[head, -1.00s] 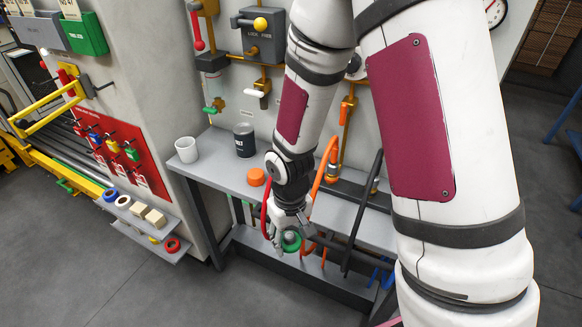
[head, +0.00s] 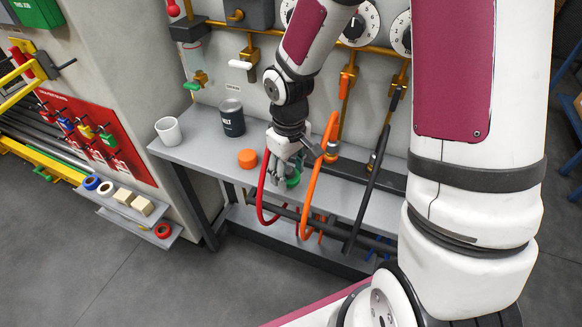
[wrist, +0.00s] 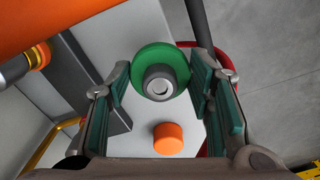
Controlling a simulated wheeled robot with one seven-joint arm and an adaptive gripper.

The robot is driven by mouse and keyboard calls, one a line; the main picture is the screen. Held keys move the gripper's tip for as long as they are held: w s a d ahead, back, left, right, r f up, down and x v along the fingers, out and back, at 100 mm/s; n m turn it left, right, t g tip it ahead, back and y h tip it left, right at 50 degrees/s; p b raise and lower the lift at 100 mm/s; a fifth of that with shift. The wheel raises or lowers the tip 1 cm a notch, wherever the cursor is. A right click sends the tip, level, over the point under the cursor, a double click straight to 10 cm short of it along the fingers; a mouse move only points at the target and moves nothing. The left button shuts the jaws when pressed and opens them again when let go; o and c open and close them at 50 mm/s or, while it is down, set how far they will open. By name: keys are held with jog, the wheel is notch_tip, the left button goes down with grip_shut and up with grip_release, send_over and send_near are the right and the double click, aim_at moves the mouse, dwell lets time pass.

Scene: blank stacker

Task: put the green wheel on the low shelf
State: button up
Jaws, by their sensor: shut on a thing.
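My gripper (head: 284,172) is shut on the green wheel (head: 293,182), near the front edge of the grey bench top. In the wrist view the wheel (wrist: 142,58) is a green disc with a grey hub, between the two teal-padded fingers of my gripper (wrist: 162,76). In the head view my fingers partly hide the wheel. A low shelf (head: 240,217) runs beneath the bench top, lower than my gripper. Hoses cross in front of part of it.
An orange cylinder (head: 247,158) stands on the bench top (head: 205,150) left of my gripper; it also shows in the wrist view (wrist: 168,137). A dark can (head: 232,118) and white cup (head: 168,131) stand farther left. Red (head: 262,195) and orange (head: 320,180) hoses hang close by.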

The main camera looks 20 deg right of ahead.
aim_at(291, 170)
jog(key=w, duration=0.1)
jog(key=w+d, duration=0.2)
jog(key=shift+w+f, duration=0.25)
jog(key=shift+w, duration=0.15)
jog(key=shift+f, duration=1.7)
jog(key=shift+f+b, duration=0.15)
jog(key=shift+b, duration=0.15)
jog(key=o, duration=0.9)
jog(key=shift+o, duration=0.2)
